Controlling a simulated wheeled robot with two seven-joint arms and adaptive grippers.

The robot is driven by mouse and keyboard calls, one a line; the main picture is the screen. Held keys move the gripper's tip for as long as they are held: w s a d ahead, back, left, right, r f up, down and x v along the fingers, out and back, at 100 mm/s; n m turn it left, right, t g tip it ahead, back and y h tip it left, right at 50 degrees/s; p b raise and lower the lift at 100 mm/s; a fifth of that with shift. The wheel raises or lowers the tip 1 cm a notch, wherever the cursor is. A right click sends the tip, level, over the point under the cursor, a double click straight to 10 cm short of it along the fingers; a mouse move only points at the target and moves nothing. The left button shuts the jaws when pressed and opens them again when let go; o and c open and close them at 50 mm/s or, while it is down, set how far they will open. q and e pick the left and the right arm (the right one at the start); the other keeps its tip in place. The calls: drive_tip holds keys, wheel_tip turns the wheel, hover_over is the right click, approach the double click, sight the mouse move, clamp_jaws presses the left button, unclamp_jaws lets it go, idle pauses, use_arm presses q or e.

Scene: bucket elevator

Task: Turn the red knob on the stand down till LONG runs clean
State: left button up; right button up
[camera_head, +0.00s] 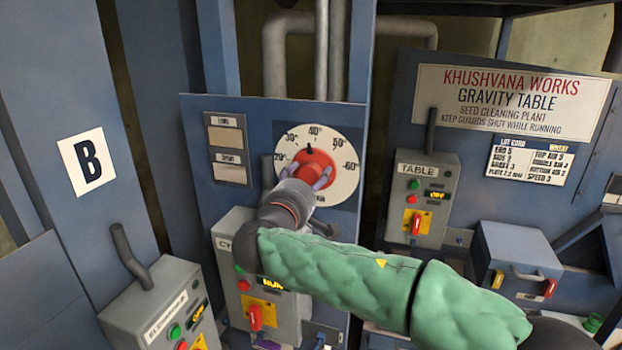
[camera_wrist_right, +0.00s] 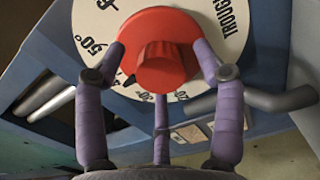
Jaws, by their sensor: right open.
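The red knob (camera_head: 317,172) sits at the middle of a round white dial (camera_head: 343,143) on the blue stand (camera_head: 200,106). The dial carries degree marks from 20 to 60. My right gripper (camera_head: 298,181) is open in front of the knob. In the right wrist view, its purple fingers stand on both sides of the red knob (camera_wrist_right: 166,62), with a third finger below; whether they touch it is unclear. Small windows labelled LONG (camera_head: 226,138) and, apparently, SHORT (camera_head: 229,174) are left of the dial; their contents are unclear. My left gripper is not visible.
A switch box (camera_head: 235,245) is below the dial, partly behind my green-sleeved right arm. The ELEVATOR box (camera_head: 135,300) is lower left, and the TABLE box (camera_head: 425,215) is to the right. Grey pipes (camera_head: 275,60) rise behind the stand. A blue drawer box (camera_head: 515,250) is lower right.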

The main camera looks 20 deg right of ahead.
drive_tip(key=v, duration=1)
drive_tip(key=shift+s+a, duration=0.2)
drive_tip(key=shift+s, duration=0.2)
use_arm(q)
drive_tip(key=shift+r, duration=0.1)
